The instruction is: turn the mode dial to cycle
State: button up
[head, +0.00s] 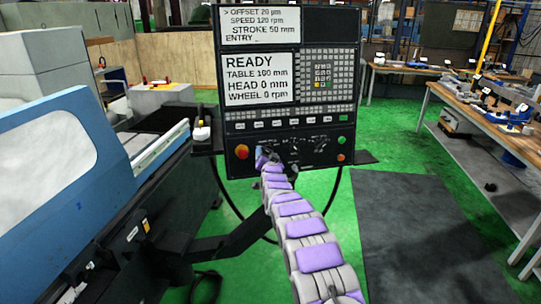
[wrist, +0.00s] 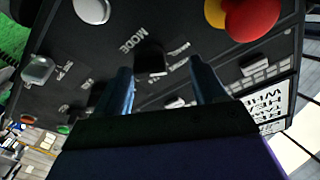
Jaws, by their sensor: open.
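The mode dial (wrist: 151,60) is a small dark knob on the black control panel, beside the printed word MODE in the wrist view. My gripper (wrist: 162,76) is open, with one blue finger on each side of the dial's place in the picture. The dial shows just beyond the fingertips; I cannot tell whether they touch it. The pointer's setting is not readable. In the head view my gripper (head: 265,160) is at the lower left of the control panel (head: 233,130), right of the red button, and hides the dial.
The red button (head: 241,152) on its yellow base is close to my gripper and also shows in the wrist view (wrist: 250,18). Other knobs (head: 320,146) sit to the right. A green button (head: 341,140) is at the panel's right edge. The blue grinder (head: 60,190) stands left.

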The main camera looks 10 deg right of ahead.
jog(key=shift+w+d, duration=0.35)
jog(key=shift+w, duration=0.2)
jog(key=shift+d+f, duration=0.1)
jog(key=shift+d, duration=0.9)
jog(key=shift+a, duration=0.6)
jog(key=shift+c, duration=1.4)
jog(key=shift+a, duration=0.3)
jog(key=shift+c, duration=1.4)
jog(key=shift+d, duration=0.5)
jog(key=c, duration=0.5)
